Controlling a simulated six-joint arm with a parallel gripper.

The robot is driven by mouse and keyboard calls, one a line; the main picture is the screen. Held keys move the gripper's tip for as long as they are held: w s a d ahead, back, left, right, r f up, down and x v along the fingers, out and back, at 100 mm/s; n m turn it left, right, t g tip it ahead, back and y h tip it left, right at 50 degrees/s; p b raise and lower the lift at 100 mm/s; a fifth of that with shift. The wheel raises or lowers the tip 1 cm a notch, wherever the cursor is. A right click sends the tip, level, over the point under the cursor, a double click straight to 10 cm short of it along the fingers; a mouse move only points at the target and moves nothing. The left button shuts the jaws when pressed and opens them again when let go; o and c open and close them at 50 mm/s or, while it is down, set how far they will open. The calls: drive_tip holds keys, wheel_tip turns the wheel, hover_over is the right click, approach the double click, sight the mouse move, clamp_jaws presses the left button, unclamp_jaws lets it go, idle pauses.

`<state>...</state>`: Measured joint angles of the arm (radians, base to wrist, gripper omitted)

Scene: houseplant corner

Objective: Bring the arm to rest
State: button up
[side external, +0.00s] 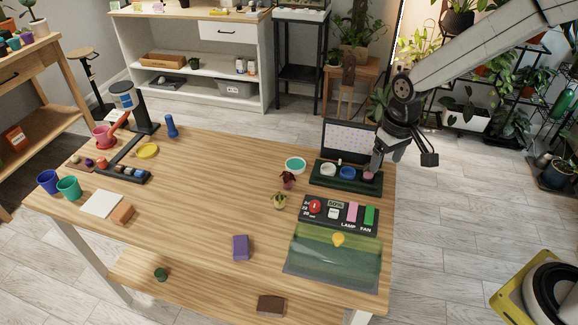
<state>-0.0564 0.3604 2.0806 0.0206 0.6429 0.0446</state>
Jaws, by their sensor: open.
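My gripper (402,158) hangs at the wooden table's right edge, at the end of my arm, which comes in from the upper right. Its jaws are apart and I see nothing held between them. The left finger is close to the right end of a dark green holder (347,184) with small round items, one white, one blue and one pinkish. I cannot tell whether the finger touches the pinkish item (368,176). The other finger is out past the table edge.
A dotted panel (350,139) stands behind the holder. A control panel (338,214) marked LAMP and FAN and a green translucent case (333,262) lie in front. The table's middle (200,200) is clear.

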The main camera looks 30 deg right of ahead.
drive_tip(key=s+d+t, duration=0.2)
drive_tip(key=s, duration=0.9)
drive_tip(key=shift+d+r, duration=0.2)
drive_tip(key=shift+r, duration=0.15)
idle(0.4)
